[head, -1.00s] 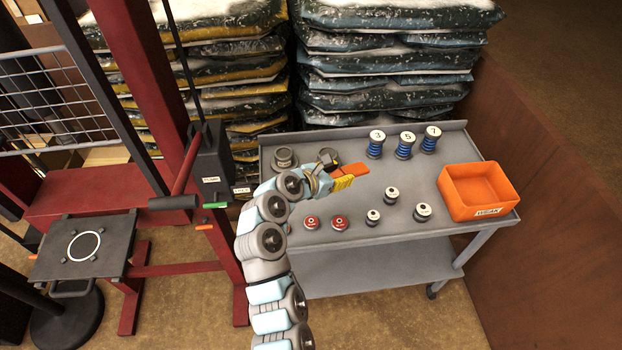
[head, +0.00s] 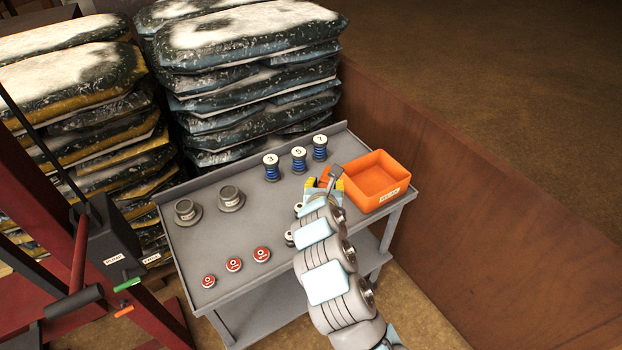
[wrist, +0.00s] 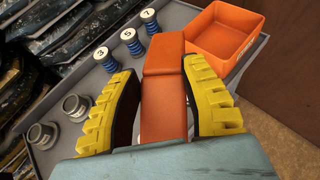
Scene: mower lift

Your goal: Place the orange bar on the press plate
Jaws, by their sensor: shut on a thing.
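My gripper (head: 324,186) is over the right part of the grey cart, left of the orange bin. Its yellow-padded fingers show in the wrist view (wrist: 163,85) with the orange bar (wrist: 163,108) between them. The jaws are shut on the bar, which points forward out of the fingers. The bar also shows small in the head view (head: 326,175). The press plate is not in view now.
The cart (head: 222,240) carries blue springs (head: 299,160), grey flanged pieces (head: 230,198) and red discs (head: 233,264). An orange bin (head: 376,196) stands at its right end. Stacked bags (head: 250,90) rise behind. A red press frame (head: 80,255) is at left.

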